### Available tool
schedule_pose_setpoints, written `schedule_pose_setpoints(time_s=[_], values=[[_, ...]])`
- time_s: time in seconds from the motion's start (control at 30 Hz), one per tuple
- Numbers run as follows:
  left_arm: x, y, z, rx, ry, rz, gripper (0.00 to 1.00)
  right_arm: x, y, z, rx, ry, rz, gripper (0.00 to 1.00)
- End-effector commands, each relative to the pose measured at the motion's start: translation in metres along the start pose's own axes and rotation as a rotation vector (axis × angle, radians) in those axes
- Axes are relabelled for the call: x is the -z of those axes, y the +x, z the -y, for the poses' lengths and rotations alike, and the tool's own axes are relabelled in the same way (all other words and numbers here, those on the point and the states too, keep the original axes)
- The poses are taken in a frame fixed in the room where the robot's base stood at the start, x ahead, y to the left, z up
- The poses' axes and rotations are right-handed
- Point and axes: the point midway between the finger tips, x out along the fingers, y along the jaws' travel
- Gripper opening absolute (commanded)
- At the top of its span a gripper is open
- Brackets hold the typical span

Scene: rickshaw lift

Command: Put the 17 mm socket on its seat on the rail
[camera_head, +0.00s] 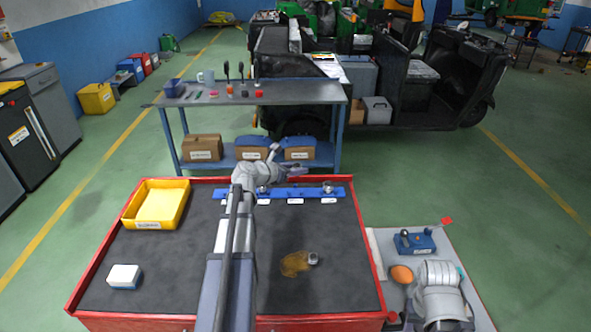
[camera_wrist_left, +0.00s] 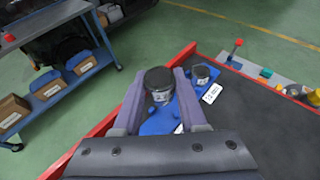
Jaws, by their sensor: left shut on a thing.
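My left gripper (camera_head: 294,172) is over the blue rail (camera_head: 308,192) at the back of the red-edged workbench. In the left wrist view it is shut on a metal socket with a dark top (camera_wrist_left: 158,82), held upright between its two fingers (camera_wrist_left: 158,95). The rail (camera_wrist_left: 158,122) shows below and behind this socket; I cannot tell whether they touch. Another socket (camera_head: 328,187) stands at the rail's right end, also seen in the wrist view (camera_wrist_left: 202,75). White labels (camera_head: 295,201) lie along the rail's front. The size marking on the held socket is not readable. My right gripper is not in view.
A yellow tray (camera_head: 184,207) is at the back left and a white-and-blue box (camera_head: 124,276) at the front left. The mat's middle left is clear. A blue table (camera_head: 300,93) stands behind.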

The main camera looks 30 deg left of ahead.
Motion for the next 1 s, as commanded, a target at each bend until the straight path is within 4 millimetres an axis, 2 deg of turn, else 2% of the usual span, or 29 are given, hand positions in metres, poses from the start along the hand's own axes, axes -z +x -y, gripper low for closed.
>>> schedule_pose_setpoints(time_s=[0.1, 0.47, 1.0], values=[[0.001, -0.002, -0.006, -0.012, -0.005, 0.001, 0.00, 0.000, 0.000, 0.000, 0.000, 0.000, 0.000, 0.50], [0.009, 0.002, -0.005, -0.011, -0.004, 0.000, 0.00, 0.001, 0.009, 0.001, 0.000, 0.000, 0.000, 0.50], [0.052, 0.019, -0.005, -0.011, -0.004, 0.000, 0.00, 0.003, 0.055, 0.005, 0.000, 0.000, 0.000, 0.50]])
